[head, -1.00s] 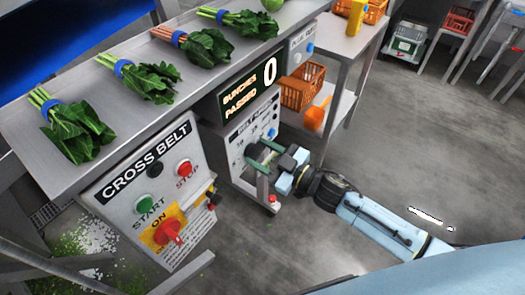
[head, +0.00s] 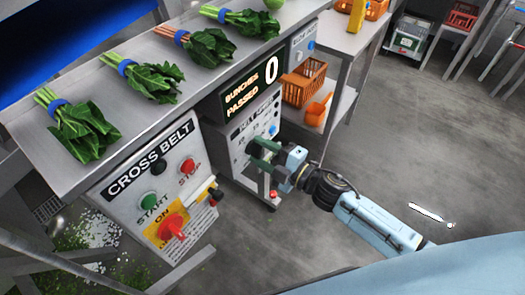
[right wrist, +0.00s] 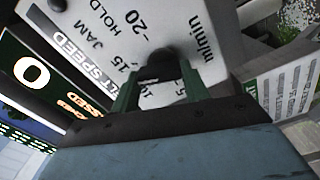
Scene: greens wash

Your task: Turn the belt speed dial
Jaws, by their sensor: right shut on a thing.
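The belt speed panel (head: 263,124) is a white plate on the cabinet under the bench, below the "BUNCHES PASSED 0" display (head: 250,87). My right gripper (head: 262,156) is at this panel, and its green fingers hide the dial in the head view. In the right wrist view, the dark dial knob (right wrist: 160,64) sits between the two fingers of my right gripper (right wrist: 158,82), which are shut on it. Printed marks such as 15, JAM, HOLD, -20 and m/min surround the knob. My left gripper is not in view.
The cross belt panel (head: 150,160) stands to the left with start and stop buttons and a red switch (head: 173,226). Several bunches of greens (head: 83,130) lie on the metal bench. An orange basket (head: 303,84) is on a shelf behind. Open floor lies to the right.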

